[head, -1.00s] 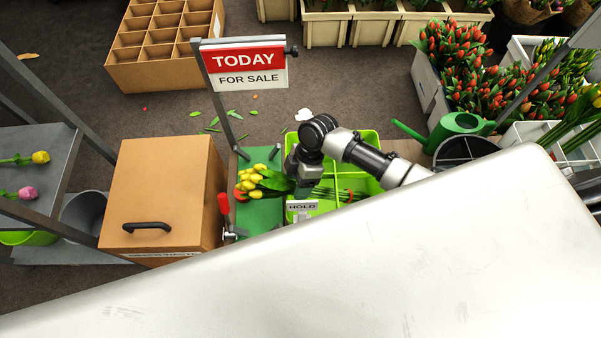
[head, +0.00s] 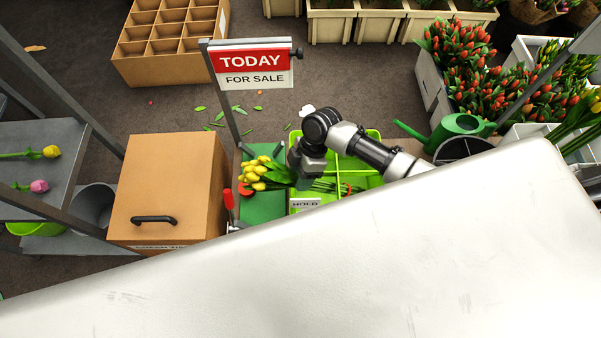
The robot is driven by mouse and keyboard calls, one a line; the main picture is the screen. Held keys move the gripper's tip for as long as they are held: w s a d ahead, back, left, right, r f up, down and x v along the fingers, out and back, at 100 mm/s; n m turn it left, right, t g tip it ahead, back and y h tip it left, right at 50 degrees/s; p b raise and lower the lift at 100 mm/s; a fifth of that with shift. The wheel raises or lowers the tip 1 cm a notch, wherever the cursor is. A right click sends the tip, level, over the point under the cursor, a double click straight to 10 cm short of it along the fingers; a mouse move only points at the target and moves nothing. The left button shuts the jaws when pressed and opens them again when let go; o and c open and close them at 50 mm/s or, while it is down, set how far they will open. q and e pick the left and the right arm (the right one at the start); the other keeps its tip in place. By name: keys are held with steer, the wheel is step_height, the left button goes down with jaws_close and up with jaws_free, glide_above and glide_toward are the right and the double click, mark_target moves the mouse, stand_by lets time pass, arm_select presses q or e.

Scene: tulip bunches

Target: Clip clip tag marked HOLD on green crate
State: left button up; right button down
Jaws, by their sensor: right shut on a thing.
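The light green crate (head: 372,134) stands in the middle of the view, with its near part hidden behind my white body. A grey-white clip tag marked HOLD (head: 305,204) is at the crate's near left rim. My right gripper (head: 306,184) points down over the left side of the crate. It is shut on a bunch of yellow tulips (head: 258,170), around its stems. The blooms stick out to the left over a green mat, and the stems reach right into the crate. The fingertips are mostly hidden by the gripper body and leaves. My left gripper is not in view.
A TODAY FOR SALE sign (head: 253,64) stands on a post behind the green mat (head: 262,206). A brown lidded box (head: 170,180) is to the left. A red-handled clamp (head: 229,205) stands between them. A green watering can (head: 455,128) is right of the crate.

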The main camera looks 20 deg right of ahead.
steer(key=shift+r+p, duration=2.1)
steer(key=shift+r, duration=0.55)
step_height(320, 180, up, 17)
steer(key=p, duration=1.6)
steer(key=shift+r, duration=0.1)
